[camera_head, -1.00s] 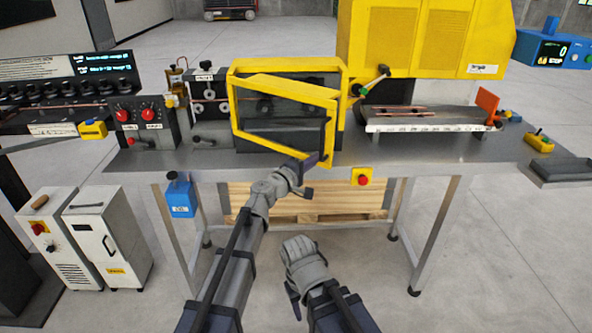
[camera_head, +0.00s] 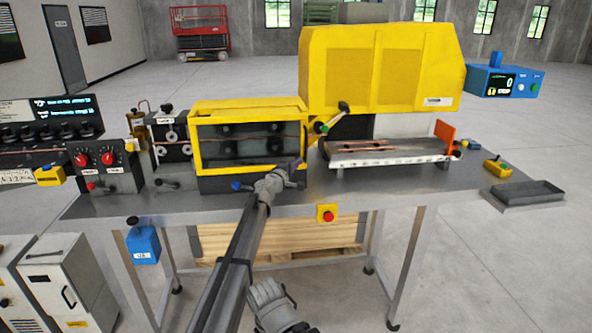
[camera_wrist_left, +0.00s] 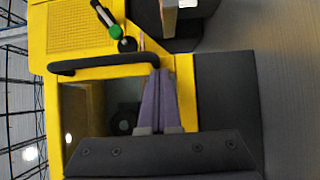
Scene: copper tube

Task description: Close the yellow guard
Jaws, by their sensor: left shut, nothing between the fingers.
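The yellow guard (camera_head: 196,142) is a yellow-framed clear panel on the front of the roller unit. In the head view it lies flat against the front, with rollers and the copper tube showing through. My left gripper (camera_head: 298,168) is shut and empty at the guard's lower right corner. In the left wrist view, the purple fingers of the left gripper (camera_wrist_left: 161,98) lie together beside the guard's black handle (camera_wrist_left: 100,63), over the yellow frame (camera_wrist_left: 184,92). Whether they touch it I cannot tell. My right gripper (camera_head: 272,304) hangs low in front of the bench, its fingers mostly hidden.
A large yellow machine housing (camera_head: 380,68) stands right of the guard, with a green-tipped lever (camera_head: 325,128) between them. A tray with copper pieces (camera_head: 385,159) sits to the right. A red stop button (camera_head: 327,213) is on the bench's front edge.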

